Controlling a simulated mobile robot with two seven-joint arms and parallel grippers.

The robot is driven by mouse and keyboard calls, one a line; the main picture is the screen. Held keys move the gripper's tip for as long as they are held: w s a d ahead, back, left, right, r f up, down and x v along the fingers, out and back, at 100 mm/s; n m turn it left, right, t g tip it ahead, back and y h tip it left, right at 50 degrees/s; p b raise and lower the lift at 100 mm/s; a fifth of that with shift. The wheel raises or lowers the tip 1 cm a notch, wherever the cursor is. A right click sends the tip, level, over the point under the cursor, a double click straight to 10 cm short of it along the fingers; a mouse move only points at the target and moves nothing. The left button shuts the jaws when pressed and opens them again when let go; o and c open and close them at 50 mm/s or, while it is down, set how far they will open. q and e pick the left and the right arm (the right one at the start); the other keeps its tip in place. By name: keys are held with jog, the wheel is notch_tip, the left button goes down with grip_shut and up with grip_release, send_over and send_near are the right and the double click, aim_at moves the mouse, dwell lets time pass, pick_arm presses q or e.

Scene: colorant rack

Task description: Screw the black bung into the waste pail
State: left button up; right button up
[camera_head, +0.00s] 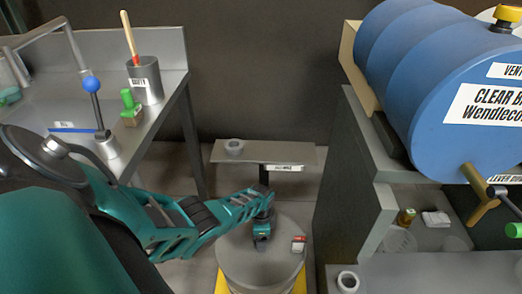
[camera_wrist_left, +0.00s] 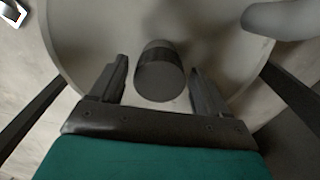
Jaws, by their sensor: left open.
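The waste pail (camera_head: 245,270) is a grey round drum, low in the middle of the head view. Its pale lid (camera_wrist_left: 85,35) fills much of the left wrist view. The black bung (camera_wrist_left: 160,78) is a dark, short cylinder standing over the lid between my left fingers. My left gripper (camera_head: 262,228) is open above the pail, with a finger on either side of the bung and small gaps showing. In the head view the gripper mostly hides the bung. How deep the bung sits in the lid cannot be told. My right gripper is not in view.
A bench (camera_head: 60,75) with a grey cup (camera_head: 146,82) is at left. A blue drum (camera_head: 420,70) lies on a stand at right. A red-and-white label (camera_head: 298,243) is on the pail's lid.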

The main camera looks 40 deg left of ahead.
pick_arm(q)
jog(key=n, duration=1)
jog(key=shift+p, duration=0.35)
jog(key=c, duration=1)
jog(key=shift+o, duration=0.2)
jog(key=m, duration=0.6)
jog(key=shift+f+b, duration=0.1)
jog(key=shift+b, duration=0.2)
jog(key=m, duration=0.7)
jog(key=shift+b, duration=0.35)
